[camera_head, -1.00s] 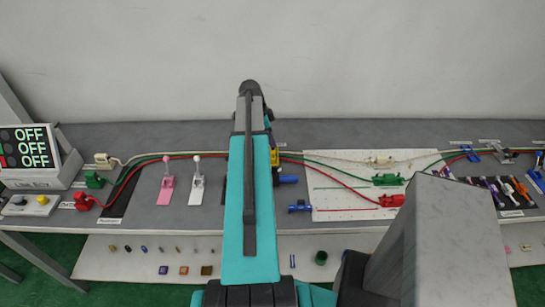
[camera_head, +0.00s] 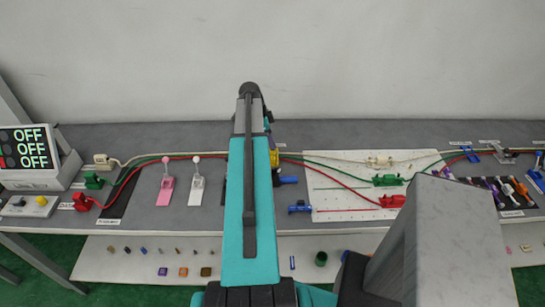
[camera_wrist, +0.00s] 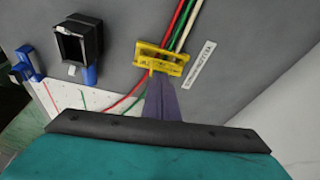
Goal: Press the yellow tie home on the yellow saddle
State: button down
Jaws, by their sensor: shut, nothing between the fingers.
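The yellow saddle and yellow tie show as one yellow piece (camera_wrist: 163,58) in the wrist view, with red, green and white cables running through it. I cannot tell the tie from the saddle, nor how far it is seated. In the head view a bit of yellow (camera_head: 275,158) shows just right of my arm. My gripper (camera_wrist: 158,80) points at the yellow piece in the wrist view, its greyish purple fingers together with nothing held. The fingertips are at the near edge of the piece; I cannot tell whether they touch.
A black box-like fixture with a blue part (camera_wrist: 80,42) stands left of the yellow piece. A white board (camera_head: 335,205) with green and red clamps lies to the right. Pink (camera_head: 165,190) and white (camera_head: 197,190) levers stand to the left. A label (camera_wrist: 200,63) lies beside the cables.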

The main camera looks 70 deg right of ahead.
jog(key=shift+r+p, duration=0.9)
jog(key=shift+r, duration=1.05)
jog(key=shift+r, duration=0.1)
jog(key=shift+r, duration=0.15)
jog(key=b+v, duration=0.4)
jog(key=v, duration=0.9)
jog(key=shift+r, duration=0.25)
